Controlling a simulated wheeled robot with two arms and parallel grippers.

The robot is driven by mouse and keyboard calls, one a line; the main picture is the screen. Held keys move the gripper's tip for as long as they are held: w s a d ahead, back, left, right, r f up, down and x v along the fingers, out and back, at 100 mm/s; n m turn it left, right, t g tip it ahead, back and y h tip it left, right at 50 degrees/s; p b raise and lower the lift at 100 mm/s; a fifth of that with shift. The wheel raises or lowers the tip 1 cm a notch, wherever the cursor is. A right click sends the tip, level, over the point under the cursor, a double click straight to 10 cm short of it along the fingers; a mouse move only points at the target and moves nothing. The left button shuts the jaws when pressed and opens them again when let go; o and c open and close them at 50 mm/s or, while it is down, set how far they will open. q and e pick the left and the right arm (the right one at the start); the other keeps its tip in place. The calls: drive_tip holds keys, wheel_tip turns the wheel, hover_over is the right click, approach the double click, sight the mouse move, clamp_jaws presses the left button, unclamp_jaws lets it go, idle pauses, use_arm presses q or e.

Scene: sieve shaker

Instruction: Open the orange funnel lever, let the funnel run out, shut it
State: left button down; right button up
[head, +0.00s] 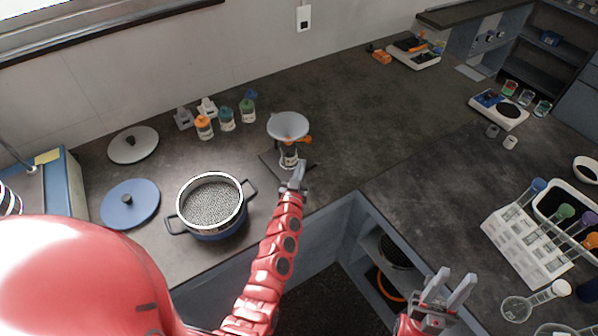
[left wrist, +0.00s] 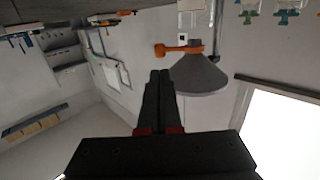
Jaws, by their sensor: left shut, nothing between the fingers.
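The pale funnel (head: 288,126) stands above a small jar (head: 288,161) on a dark mat. Its orange lever (head: 306,140) sticks out to the right below the cone. In the left wrist view, which looks upside down, the grey funnel cone (left wrist: 200,76) and the orange lever (left wrist: 172,49) show beyond the fingertips. My left gripper (head: 300,167) is shut and empty, in front of the jar and just below the lever. It also shows in the left wrist view (left wrist: 159,76), apart from the lever. My right gripper (head: 456,279) is open and empty at the lower right. The funnel's contents cannot be made out.
A sieve pot (head: 212,204) with handles stands left of my left arm. A white tube rack (head: 527,246) and flasks are at the right. The counter right of the funnel is clear.

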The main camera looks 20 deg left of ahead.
sight(308, 141)
use_arm(q)
drive_tip(key=w, duration=0.4)
drive_tip(key=w+a+b, duration=0.1)
drive_tip(key=w, duration=0.2)
drive_tip(key=shift+w+f, duration=0.1)
drive_tip(key=shift+f, duration=0.05)
drive_tip(key=shift+w+a+b, duration=0.1)
drive_tip(key=shift+w+b, duration=0.2)
drive_tip(key=shift+w, duration=0.35)
